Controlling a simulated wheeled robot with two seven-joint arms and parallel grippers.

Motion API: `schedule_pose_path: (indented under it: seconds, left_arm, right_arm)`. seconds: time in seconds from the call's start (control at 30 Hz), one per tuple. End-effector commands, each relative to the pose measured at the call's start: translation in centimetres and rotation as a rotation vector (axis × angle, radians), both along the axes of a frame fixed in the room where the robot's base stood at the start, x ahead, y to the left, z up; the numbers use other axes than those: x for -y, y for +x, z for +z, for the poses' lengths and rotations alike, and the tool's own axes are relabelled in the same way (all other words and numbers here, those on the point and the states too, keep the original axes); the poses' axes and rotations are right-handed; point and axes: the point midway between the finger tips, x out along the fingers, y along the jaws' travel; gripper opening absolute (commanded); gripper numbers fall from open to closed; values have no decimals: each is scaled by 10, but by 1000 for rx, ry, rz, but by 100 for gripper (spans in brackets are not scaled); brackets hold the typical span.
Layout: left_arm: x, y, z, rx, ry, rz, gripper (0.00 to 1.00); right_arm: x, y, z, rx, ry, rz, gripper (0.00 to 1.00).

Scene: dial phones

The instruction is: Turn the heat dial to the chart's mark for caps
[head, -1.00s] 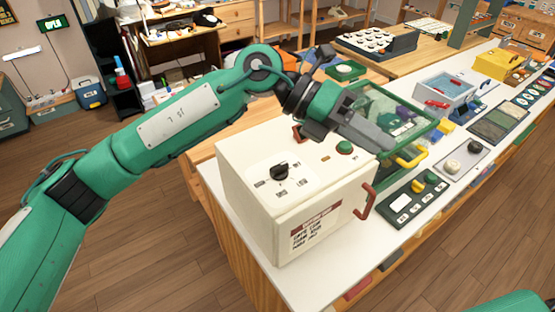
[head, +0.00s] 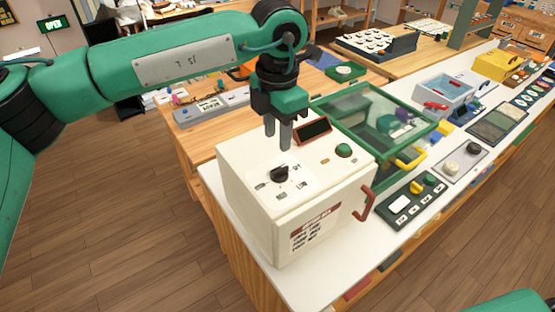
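The cream heat box (head: 245,195) stands on the near end of the white counter. Its black heat dial (head: 280,173) sits on a pale plate on the top, with small marks around it that are too small to read. The chart (head: 313,232) is on the front face under a red header, its lines too small to read. My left gripper (head: 278,143) points down just above and behind the dial, its two fingers apart with nothing between them, not touching the dial. My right gripper is not in view; only a bit of green arm shows at the bottom right.
A green button (head: 343,150) and a small dark red-framed display (head: 313,131) are on the box top. A red handle (head: 365,203) sticks out at the right.

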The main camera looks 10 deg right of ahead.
Motion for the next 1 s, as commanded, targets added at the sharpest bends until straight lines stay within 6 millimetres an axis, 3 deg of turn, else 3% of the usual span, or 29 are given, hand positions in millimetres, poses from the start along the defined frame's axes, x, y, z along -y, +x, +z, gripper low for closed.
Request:
schedule_pose_path:
  seconds: [0.2, 0.4, 0.6, 0.87, 1.0]
  left_arm:
    - [0, -1, -45, -5, -1, -1, 35]
    - [0, 0, -75, -3, -1, 0, 35]
    - [0, -1, -88, -2, -2, -1, 35]
    - [0, 0, -90, -1, -2, -1, 35]
    - [0, 0, -89, -1, -3, -1, 8]
  right_arm:
    - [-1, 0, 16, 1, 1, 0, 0]
    - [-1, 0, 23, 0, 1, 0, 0]
    - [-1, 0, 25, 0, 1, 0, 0]
    - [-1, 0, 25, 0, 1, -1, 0]
    - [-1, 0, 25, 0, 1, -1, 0]
